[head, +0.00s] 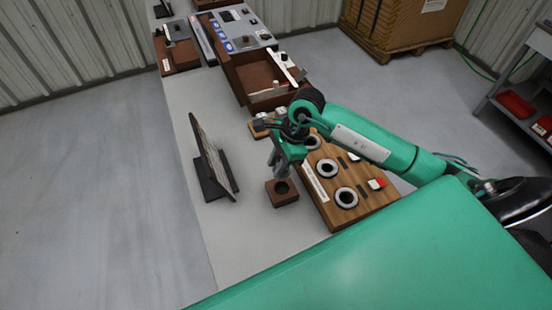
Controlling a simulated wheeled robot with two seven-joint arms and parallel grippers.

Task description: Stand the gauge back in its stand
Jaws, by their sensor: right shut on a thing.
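The stand (283,198) is a small dark brown block with a round dark hole in its top, on the grey bench left of a wooden board. My right gripper (276,160) is just above and behind the stand, pointing down. It is shut on the gauge (282,170), a small grey piece that shows close over the stand's back edge. The fingers and the gauge are small and alike in colour, so the grip's detail and any contact with the stand are unclear. The hole looks open. My left gripper is out of view.
A wooden board (325,206) with several ringed holes and a red-and-white button stands right of the stand. A dark tilted panel (209,160) stands to the left. A brown open box (238,80) is farther back. Bare bench lies in front of the stand.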

